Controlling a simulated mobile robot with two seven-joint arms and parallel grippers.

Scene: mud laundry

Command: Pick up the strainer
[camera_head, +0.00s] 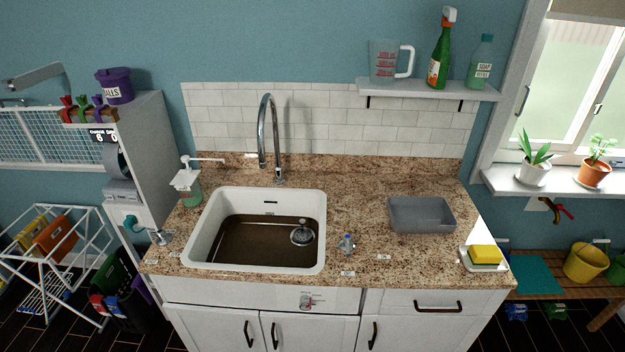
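A round metallic piece that looks like the strainer (302,234) sits at the right side inside the white sink (313,257), over the dark brown bottom or murky water. I cannot tell which of these the brown surface is. A small grey-blue object (347,243) stands on the granite counter just right of the sink; it is too small to identify surely. Neither of my grippers is in view.
A tall curved faucet (268,130) rises behind the sink. A soap dispenser (187,187) stands at its left. A grey tray (422,214) and a yellow sponge (485,254) on a white dish are at right. The counter (355,195) between sink and tray is mostly clear.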

